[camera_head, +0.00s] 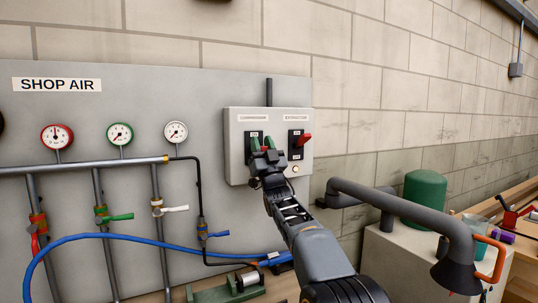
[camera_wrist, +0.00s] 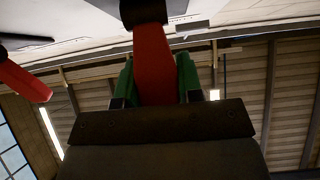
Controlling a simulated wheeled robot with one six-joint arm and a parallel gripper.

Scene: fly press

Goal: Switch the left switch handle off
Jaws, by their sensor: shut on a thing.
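A grey switch box (camera_head: 299,176) hangs at the right of the wall panel, with a left switch labelled COMPRESSOR and a right switch labelled EXTRACTOR. My gripper (camera_head: 262,146) is at the left switch, its green fingertips shut on the red left switch handle (camera_wrist: 153,60). In the wrist view my gripper (camera_wrist: 155,80) has one green finger on each side of that handle. In the head view my fingers mostly hide the left handle, so its tilt is hard to tell. The right switch handle (camera_head: 305,139) is red and stands free; it also shows in the wrist view (camera_wrist: 22,82).
Pipes with valves and gauges (camera_head: 119,135) fill the panel at left. A blue hose (camera_head: 160,238) runs below. A grey curved pipe (camera_head: 400,204) and a green tank (camera_head: 425,193) stand right of my arm.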

